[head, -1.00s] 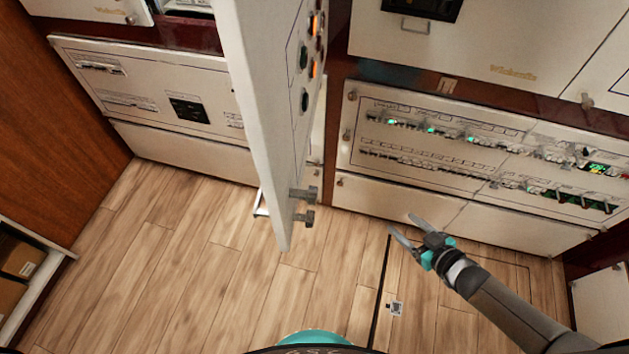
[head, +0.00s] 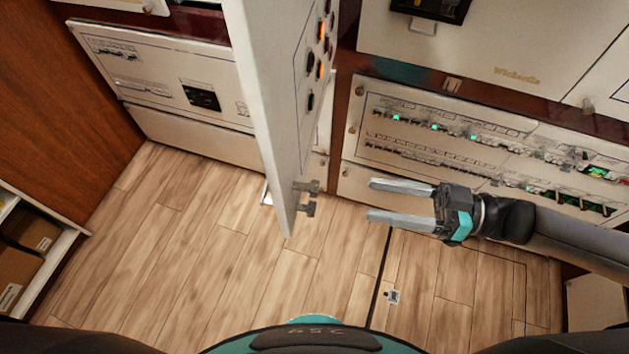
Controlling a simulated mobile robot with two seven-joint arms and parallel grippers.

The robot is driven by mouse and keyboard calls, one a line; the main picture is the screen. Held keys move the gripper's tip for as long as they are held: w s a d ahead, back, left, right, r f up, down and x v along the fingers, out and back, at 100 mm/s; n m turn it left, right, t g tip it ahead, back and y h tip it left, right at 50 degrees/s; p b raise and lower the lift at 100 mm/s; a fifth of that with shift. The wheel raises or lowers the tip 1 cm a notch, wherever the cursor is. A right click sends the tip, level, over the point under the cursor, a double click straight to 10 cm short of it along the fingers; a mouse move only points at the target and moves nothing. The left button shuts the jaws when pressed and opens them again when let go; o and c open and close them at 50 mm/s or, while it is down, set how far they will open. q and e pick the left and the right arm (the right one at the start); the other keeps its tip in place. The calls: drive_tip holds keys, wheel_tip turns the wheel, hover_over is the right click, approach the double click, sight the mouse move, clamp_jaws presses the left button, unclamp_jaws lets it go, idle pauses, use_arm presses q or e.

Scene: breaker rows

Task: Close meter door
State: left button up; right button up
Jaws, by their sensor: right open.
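The meter door (head: 268,95) is a tall white panel that stands open, jutting out from the cabinet wall toward me. Its right face carries several orange and dark round buttons or lamps. Two grey latches (head: 307,198) stick out near its lower right edge. My right gripper (head: 370,200) is open and empty, its two fingers pointing left toward the latches, with a gap between them and the door. The opening behind the door is mostly hidden by it. My left gripper is not in view.
A white breaker panel (head: 480,130) with switches and green lights lies behind my right arm. Another white panel (head: 165,75) is left of the door. Shelves with boxes (head: 30,235) stand at the far left. The wooden floor (head: 190,260) is clear.

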sight(318, 189)
drive_tip(key=a, duration=0.3)
drive_tip(key=w+a+p, duration=0.1)
drive_tip(key=a, duration=0.3)
drive_tip(key=w+a, duration=0.1)
drive_tip(key=a, duration=0.3)
drive_tip(key=shift+a, duration=0.1)
clamp_jaws()
idle(1.1)
